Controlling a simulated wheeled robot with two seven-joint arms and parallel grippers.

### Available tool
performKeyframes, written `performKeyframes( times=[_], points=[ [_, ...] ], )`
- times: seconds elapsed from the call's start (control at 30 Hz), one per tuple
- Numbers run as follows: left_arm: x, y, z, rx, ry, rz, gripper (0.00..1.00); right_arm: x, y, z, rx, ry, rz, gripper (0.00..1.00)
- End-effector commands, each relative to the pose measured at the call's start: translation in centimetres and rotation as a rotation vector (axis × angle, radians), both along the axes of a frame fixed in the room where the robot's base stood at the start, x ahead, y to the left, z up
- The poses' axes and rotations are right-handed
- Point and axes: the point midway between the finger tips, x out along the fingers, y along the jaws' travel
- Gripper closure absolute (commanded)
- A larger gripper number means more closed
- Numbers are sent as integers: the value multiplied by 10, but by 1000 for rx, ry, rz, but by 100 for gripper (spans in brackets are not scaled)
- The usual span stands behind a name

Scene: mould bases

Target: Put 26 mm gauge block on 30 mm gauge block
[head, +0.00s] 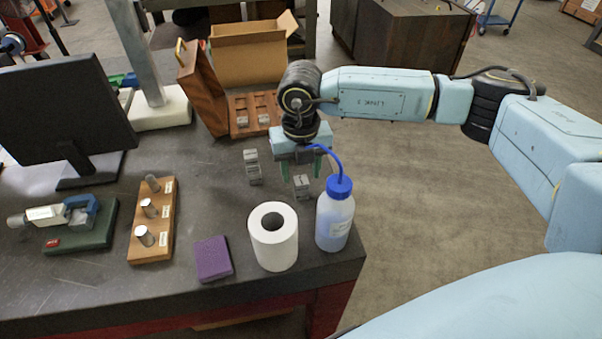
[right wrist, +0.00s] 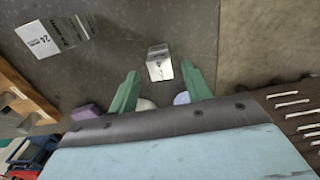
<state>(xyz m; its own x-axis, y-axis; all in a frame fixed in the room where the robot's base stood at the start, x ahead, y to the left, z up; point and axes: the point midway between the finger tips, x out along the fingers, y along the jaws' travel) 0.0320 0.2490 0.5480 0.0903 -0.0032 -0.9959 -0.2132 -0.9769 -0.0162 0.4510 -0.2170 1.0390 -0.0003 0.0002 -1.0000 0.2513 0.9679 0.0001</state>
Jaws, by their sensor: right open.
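My right gripper (head: 301,172) points down with its two green fingers apart and empty. A small steel gauge block (head: 302,186) stands on the bench just below the fingers. In the right wrist view this block (right wrist: 159,66) shows beyond and between the open fingertips (right wrist: 160,82); its marking is not legible. More gauge blocks (head: 253,167) stand to the left of the gripper, close together or stacked. In the right wrist view one bright face there reads 24 (right wrist: 37,38). I cannot tell which blocks are the 26 mm and 30 mm ones. My left gripper is out of view.
A blue-capped wash bottle (head: 335,218) and a white paper roll (head: 273,237) stand close in front of the gripper. A wooden case (head: 240,128) with several blocks lies behind. A purple pad (head: 213,258), a wooden pin stand (head: 155,222) and a monitor (head: 62,110) are left.

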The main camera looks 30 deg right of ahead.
Motion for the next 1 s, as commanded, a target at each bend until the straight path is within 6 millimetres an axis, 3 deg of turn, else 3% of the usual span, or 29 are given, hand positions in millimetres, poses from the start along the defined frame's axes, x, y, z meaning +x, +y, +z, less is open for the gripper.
performKeyframes(
  times=[0.3, 0.5, 1.0],
  points=[
    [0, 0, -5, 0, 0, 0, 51, 1, 0, 69, 1, -4, 0, 51],
    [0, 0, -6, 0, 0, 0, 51, 0, 0, 96, 0, -2, 1, 51],
    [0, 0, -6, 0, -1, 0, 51, 0, 0, 103, 0, 0, 1, 51]
  ],
)
